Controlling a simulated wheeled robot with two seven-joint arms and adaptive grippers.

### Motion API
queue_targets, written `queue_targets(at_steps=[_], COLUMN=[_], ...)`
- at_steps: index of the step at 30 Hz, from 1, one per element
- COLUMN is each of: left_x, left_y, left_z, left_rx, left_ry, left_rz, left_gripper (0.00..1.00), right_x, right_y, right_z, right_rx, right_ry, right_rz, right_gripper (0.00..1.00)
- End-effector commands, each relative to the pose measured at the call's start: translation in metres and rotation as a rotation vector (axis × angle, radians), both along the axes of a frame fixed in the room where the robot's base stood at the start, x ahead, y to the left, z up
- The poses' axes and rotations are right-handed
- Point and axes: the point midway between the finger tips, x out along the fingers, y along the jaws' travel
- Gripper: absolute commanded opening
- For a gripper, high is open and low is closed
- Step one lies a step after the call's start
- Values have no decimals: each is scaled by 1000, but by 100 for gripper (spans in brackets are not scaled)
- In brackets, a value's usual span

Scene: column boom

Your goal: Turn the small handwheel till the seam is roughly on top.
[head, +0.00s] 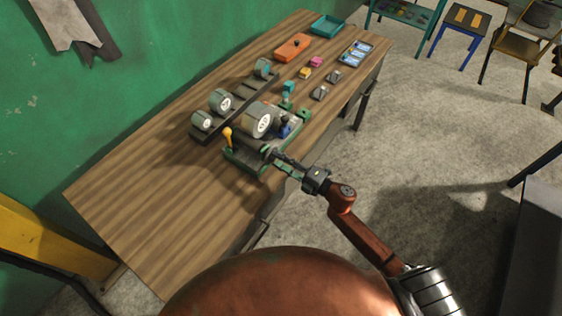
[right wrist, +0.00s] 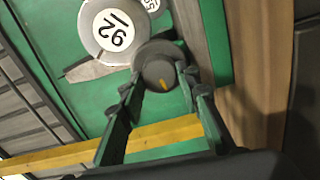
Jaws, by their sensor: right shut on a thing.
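In the head view my right gripper (head: 268,154) reaches the front of the green machine (head: 245,158). A grey roll (head: 258,122) with a white end face lies on this machine. I cannot make out a seam. My left gripper is not in view.
A yellow-knobbed lever (head: 228,134) stands left of the roll. More grey rolls (head: 221,100) sit on a dark rack behind. An orange tray (head: 292,47), a teal tray (head: 327,24) and small coloured blocks lie farther back. The wooden table's (head: 140,195) near-left part is clear.

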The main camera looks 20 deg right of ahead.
Motion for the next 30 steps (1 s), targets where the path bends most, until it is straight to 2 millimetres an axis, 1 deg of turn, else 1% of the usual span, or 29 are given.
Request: queue_targets(at_steps=[9,23,24,30], left_x=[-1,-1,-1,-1], left_y=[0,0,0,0], left_z=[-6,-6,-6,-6], left_rx=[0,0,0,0], left_ry=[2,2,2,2], left_rz=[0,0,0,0], left_gripper=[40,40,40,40], right_x=[1,1,1,1], right_y=[-2,-2,-2,-1], right_z=[0,0,0,0], right_rx=[-71,-79,-78,-77], right_ry=[-54,-60,-61,-60], right_rz=[-4,-4,-4,-2], right_gripper=[7,7,33,47])
